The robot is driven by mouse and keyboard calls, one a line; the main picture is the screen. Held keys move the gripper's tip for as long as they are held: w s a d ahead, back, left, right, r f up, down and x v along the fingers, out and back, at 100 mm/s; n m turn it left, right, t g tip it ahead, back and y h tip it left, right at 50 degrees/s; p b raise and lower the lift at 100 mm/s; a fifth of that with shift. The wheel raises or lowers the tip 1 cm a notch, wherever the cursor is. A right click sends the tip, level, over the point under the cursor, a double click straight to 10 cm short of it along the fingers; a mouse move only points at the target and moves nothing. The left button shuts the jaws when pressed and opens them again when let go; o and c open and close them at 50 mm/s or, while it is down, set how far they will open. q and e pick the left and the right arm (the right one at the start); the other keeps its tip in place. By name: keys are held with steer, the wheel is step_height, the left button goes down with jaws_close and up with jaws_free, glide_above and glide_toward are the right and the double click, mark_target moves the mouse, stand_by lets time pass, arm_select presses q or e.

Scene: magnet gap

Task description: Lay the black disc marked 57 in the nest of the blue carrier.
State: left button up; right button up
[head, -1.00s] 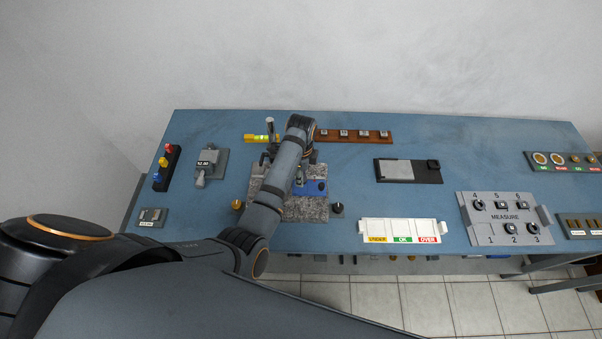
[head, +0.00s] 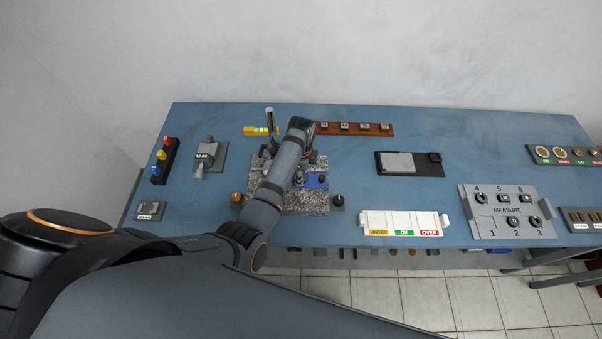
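The blue carrier (head: 314,182) sits on the speckled granite plate (head: 305,205), right of my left forearm. A small dark round spot shows on its right part; I cannot tell whether it is a nest or a disc. A grey post stands at its left side. My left arm reaches over the plate, its wrist (head: 300,125) above the plate's back edge. The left gripper's fingers are hidden or too small to make out. Black discs lie on the grey MEASURE tray (head: 507,228), at several numbered places. No mark 57 is readable. My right gripper is out of view.
A wooden rack (head: 355,129) with several small items stands behind. A dark tray with a grey plate (head: 398,163) and a white UNDER/OK/OVER bin (head: 403,220) lie to the right. A grey gauge (head: 208,157) and coloured knobs (head: 163,156) stand left. Bare table separates them.

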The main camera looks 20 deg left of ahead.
arm_select(q)
steer(key=shift+f, duration=0.15)
stand_by(0.4)
steer(key=o, duration=1.3)
steer(key=shift+c, duration=0.2)
steer(key=shift+c, duration=0.6)
steer(key=c, duration=0.4)
